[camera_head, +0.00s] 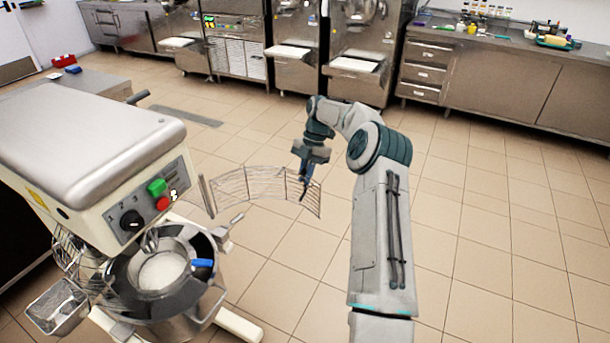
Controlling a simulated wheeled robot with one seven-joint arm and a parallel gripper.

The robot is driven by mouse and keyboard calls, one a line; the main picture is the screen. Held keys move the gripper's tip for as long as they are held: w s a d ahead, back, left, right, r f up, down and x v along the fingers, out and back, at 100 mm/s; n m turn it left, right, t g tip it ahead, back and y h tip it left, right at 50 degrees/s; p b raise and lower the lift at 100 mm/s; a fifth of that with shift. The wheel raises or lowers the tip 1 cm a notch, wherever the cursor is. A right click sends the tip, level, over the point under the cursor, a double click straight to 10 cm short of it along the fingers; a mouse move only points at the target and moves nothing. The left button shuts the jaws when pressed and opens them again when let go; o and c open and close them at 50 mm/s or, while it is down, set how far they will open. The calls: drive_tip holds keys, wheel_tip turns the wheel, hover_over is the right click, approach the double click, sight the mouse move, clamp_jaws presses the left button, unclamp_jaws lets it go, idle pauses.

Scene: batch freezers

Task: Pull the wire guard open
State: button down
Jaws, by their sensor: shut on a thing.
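The wire guard (250,187) is a curved panel of thin metal wires. It stands swung out to the right of the planetary mixer (90,160), with its near end by an upright post (207,195) beside the mixer head. My gripper (305,185) points down at the guard's far right end and is shut on the wires there. The exact contact between fingers and wire is small and hard to make out. The mixing bowl (204,246) sits under the mixer head with its front right side uncovered and pale contents inside.
The mixer's control panel has a green button (157,187), a red button (162,203) and a black dial (131,220). Freezers (362,50) and a steel counter (500,85) line the back. The tiled floor at right is clear.

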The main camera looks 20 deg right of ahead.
idle(0.3)
drive_tip(key=c, duration=1.5)
unclamp_jaws()
drive_tip(key=shift+a, duration=0.2)
drive_tip(key=shift+d, duration=0.15)
drive_tip(key=shift+w+r, duration=0.1)
drive_tip(key=shift+r, duration=0.05)
drive_tip(key=p+v, duration=0.6)
drive_tip(key=v, duration=0.7)
drive_tip(key=shift+r, duration=0.25)
